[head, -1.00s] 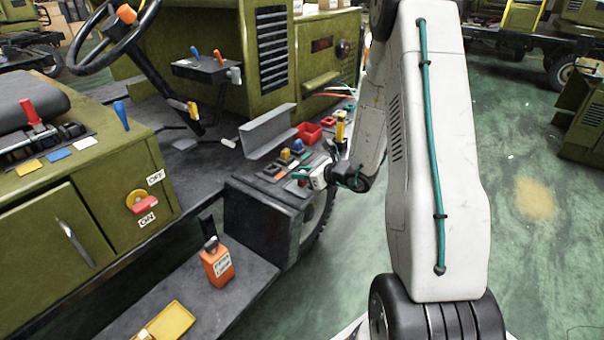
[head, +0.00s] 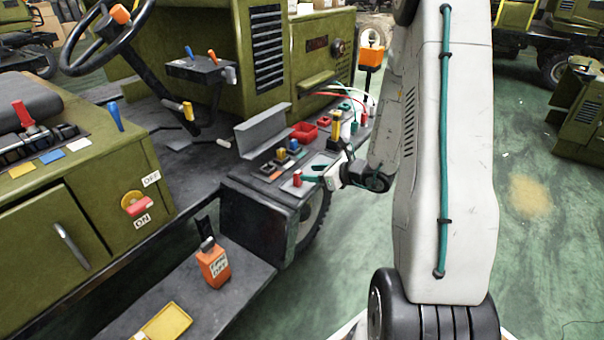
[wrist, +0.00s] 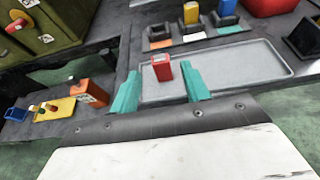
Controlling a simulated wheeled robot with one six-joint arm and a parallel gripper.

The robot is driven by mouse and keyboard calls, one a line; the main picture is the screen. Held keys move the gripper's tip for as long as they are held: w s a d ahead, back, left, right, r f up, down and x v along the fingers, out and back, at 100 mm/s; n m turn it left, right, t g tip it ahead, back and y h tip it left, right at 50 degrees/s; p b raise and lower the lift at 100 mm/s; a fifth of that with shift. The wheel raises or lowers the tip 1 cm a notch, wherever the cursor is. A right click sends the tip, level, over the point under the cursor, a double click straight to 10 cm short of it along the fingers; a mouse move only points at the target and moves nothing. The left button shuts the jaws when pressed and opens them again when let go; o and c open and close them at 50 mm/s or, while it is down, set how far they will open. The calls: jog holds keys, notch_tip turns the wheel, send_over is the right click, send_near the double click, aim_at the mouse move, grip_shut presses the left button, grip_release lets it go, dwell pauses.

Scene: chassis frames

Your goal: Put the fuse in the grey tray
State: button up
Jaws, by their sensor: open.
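The red fuse (wrist: 162,68) stands upright at the left end of the grey tray (wrist: 262,60) in the wrist view, seemingly on its floor. In the head view the fuse (head: 297,179) shows at the near edge of the vehicle's black deck, and the tray (head: 318,165) is partly hidden by my gripper. My gripper (wrist: 160,72) is open and empty. Its two teal fingers lie on either side of the fuse and a little short of it, with gaps between. In the head view my gripper (head: 310,179) is just right of the fuse.
Behind the tray sit a yellow fuse (wrist: 191,12) and a blue fuse (wrist: 224,12) in dark holders. A red bin (wrist: 268,6) stands behind right. An orange bottle (head: 213,264) and yellow tray (head: 166,322) are on the lower step. Open floor lies right of my arm.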

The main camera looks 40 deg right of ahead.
jog(key=v, duration=0.5)
jog(key=s+a+r+n+g+y, duration=0.3)
jog(key=s+a+r+n+g, duration=0.15)
jog(key=a+r+n, duration=0.4)
jog(key=s+a+r+n+g+y, duration=0.2)
jog(key=s+a+r+n+g, duration=0.3)
jog(key=a+n, duration=0.7)
jog(key=s+r+n+g+h, duration=0.1)
jog(key=s+r+n+h, duration=0.2)
jog(key=s, duration=0.4)
jog(key=s+r+n+g+h, duration=0.1)
jog(key=s+r+n+h, duration=0.2)
jog(key=s+n+h, duration=0.3)
jog(key=shift+s+a+r+n+h, duration=0.3)
jog(key=shift+s+a+n, duration=0.15)
jog(key=shift+s+n, duration=0.75)
